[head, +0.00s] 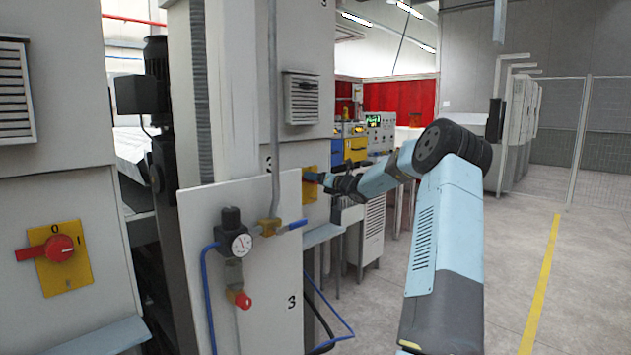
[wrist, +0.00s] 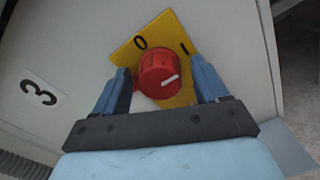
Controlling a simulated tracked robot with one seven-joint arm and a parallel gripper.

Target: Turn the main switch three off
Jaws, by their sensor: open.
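Main switch three is a red rotary knob (wrist: 160,75) on a yellow plate (wrist: 180,100) marked 0 and 1, beside a black "3" label (wrist: 40,88). A white line on the knob points right in the wrist view, on the side of the 1. My gripper (wrist: 159,70) is open, with one blue finger on each side of the knob. I cannot tell whether the fingers touch it. In the head view the yellow plate (head: 309,186) shows on the cabinet side, and my gripper (head: 322,180) reaches it from the right and hides most of the knob.
Another red switch (head: 60,249) on a yellow plate is on the near left cabinet. A white panel (head: 262,300) with a pressure gauge (head: 240,244) and blue hoses stands left of my arm. Open floor (head: 580,260) lies to the right, with a mesh fence (head: 605,130) behind.

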